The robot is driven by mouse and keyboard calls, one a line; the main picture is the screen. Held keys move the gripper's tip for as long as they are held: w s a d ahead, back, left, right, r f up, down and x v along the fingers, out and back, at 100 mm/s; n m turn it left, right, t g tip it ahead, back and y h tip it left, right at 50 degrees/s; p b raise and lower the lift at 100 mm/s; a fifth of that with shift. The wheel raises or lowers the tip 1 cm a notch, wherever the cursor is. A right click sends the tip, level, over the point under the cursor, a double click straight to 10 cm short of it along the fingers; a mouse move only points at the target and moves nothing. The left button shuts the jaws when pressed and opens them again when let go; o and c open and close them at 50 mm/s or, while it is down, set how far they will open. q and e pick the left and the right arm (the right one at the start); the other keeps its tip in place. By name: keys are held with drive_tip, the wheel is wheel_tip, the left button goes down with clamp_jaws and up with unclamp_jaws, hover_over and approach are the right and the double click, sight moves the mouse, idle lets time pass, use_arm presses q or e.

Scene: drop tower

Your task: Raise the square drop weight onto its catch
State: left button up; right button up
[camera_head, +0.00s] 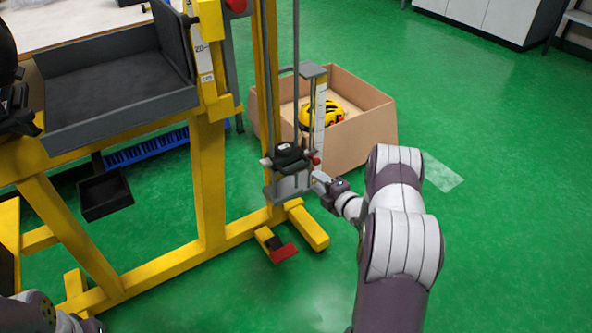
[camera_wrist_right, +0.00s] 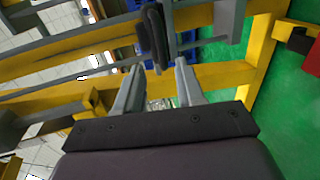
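A dark, blocky piece (camera_head: 290,156), which appears to be the drop weight, sits low on the tower's grey vertical rods above a grey plate. Its square shape is hard to make out. My right gripper (camera_head: 317,182) is at the right side of this low assembly; contact cannot be told. In the right wrist view its two grey fingers (camera_wrist_right: 158,82) stand apart with nothing between their tips. A dark upright padded piece (camera_wrist_right: 155,35) shows just beyond them. I cannot clearly make out the catch. My left gripper is not visible; only part of my left arm shows at bottom left.
The yellow frame (camera_head: 208,185) carries a dark grey tray (camera_head: 120,98). A cardboard box (camera_head: 365,140) with a yellow-black helmet (camera_head: 322,113) stands behind the tower. A red-tipped pedal (camera_head: 283,253) is at its foot. Green floor (camera_head: 500,220) is open on the right.

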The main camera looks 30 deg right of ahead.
sight(300, 169)
drive_tip(key=b+x, duration=0.4)
drive_tip(key=x, duration=0.7)
drive_tip(key=shift+s+f, duration=0.1)
drive_tip(key=shift+f, duration=0.1)
drive_tip(key=shift+r, duration=0.1)
clamp_jaws()
